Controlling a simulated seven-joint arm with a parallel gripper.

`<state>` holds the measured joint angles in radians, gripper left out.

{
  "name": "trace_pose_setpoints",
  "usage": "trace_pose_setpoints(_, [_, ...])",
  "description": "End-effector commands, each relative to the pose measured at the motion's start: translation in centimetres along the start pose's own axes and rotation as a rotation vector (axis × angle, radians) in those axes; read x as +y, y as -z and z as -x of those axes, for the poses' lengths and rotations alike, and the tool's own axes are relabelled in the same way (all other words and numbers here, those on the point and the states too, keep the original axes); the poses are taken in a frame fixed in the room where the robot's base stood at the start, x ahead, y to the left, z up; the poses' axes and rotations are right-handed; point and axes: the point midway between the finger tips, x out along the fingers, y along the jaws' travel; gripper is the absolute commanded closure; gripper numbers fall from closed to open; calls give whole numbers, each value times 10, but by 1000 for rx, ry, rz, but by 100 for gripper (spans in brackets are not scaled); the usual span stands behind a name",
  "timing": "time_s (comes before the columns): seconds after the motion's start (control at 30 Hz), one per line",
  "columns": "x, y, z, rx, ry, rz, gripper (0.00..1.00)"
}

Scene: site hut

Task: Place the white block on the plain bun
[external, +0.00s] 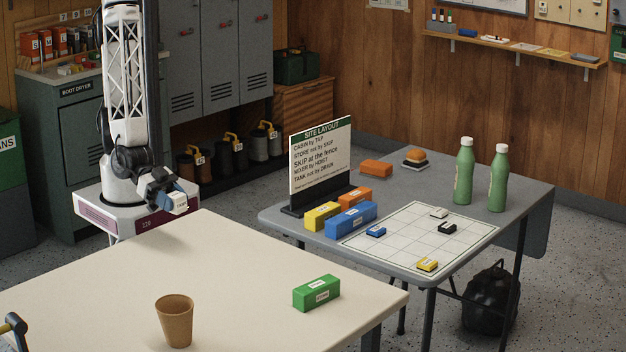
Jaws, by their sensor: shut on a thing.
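My gripper (178,204) hangs beside my base at the left, away from both tables. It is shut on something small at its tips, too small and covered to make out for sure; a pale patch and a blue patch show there. A small white block (439,212) lies on the white grid sheet (400,252) on the grey table. A round brown bun (415,154) sits on a small dark base near the back of that table; whether it is plain is too small to tell.
Around the grid stand a sign (320,160), yellow (321,216), blue (351,218) and orange blocks (376,168), and two green bottles (464,172). The cream table (220,270) in front holds a green block (316,292) and a brown cup (174,322).

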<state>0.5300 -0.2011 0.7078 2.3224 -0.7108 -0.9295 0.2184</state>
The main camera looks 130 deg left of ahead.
Motion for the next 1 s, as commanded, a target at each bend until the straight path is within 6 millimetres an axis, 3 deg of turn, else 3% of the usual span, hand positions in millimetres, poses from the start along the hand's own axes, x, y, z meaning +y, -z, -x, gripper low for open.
trace_pose_setpoints(0.57, [-81, 60, -96, 1, 286, 119, 83])
trace_pose_setpoints(1.0, [-165, 98, -157, 1, 504, 209, 83])
